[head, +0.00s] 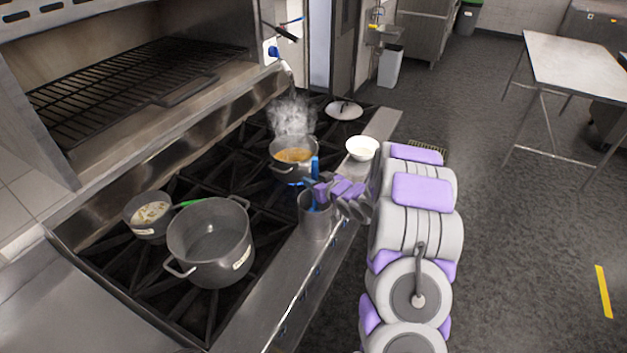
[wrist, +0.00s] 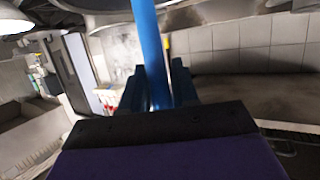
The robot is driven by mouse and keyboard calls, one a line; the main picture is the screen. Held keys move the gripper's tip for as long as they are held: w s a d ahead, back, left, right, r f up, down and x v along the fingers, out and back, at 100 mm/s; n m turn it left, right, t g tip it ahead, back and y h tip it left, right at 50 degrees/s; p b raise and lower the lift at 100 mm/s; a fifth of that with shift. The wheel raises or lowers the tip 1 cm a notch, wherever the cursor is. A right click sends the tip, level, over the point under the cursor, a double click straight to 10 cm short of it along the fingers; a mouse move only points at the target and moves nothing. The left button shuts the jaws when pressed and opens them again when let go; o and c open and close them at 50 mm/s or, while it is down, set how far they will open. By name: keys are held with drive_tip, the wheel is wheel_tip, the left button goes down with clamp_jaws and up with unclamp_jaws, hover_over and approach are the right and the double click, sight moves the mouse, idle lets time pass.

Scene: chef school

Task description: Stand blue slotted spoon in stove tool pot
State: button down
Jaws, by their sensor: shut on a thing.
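My gripper (head: 322,190) is at the tool pot, with its jaws shut on the blue slotted spoon (head: 315,166). The spoon's blue handle (wrist: 149,45) runs upright between the two fingers in the wrist view. The stove tool pot (head: 315,222) is a grey metal cylinder on the front ledge of the stove. In the head view, blue shows above my gripper and also inside the pot's mouth, below the gripper. The lower end of the spoon is hidden by the pot wall, so I cannot tell whether it touches the bottom.
A large empty pot (head: 211,243) and a small pan (head: 149,215) stand on the burners at left. A steaming pot (head: 292,158) is just behind the tool pot. A white bowl (head: 362,148) sits on the ledge near my arm.

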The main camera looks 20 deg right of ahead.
drive_tip(key=c, duration=0.8)
unclamp_jaws()
drive_tip(key=shift+s, duration=0.1)
drive_tip(key=v, duration=1.7)
drive_tip(key=shift+d, duration=0.1)
drive_tip(key=s+a+g+h+b, duration=0.1)
drive_tip(key=s+a+g+b, duration=0.2)
drive_tip(key=s, duration=0.8)
drive_tip(key=s+a+m+g+h+b, duration=0.1)
drive_tip(key=s+a+g+b, duration=0.2)
drive_tip(key=s+a+g, duration=0.4)
drive_tip(key=s+a+f+m+g+b, duration=0.1)
drive_tip(key=s+a+g+b, duration=0.3)
drive_tip(key=s+a, duration=0.8)
drive_tip(key=shift+s+a+g+h, duration=0.2)
drive_tip(key=shift+s+g, duration=0.25)
drive_tip(key=shift+s, duration=0.9)
drive_tip(key=shift+s+a+g+h, duration=0.15)
drive_tip(key=shift+s+g, duration=0.3)
drive_tip(key=shift+s, duration=0.9)
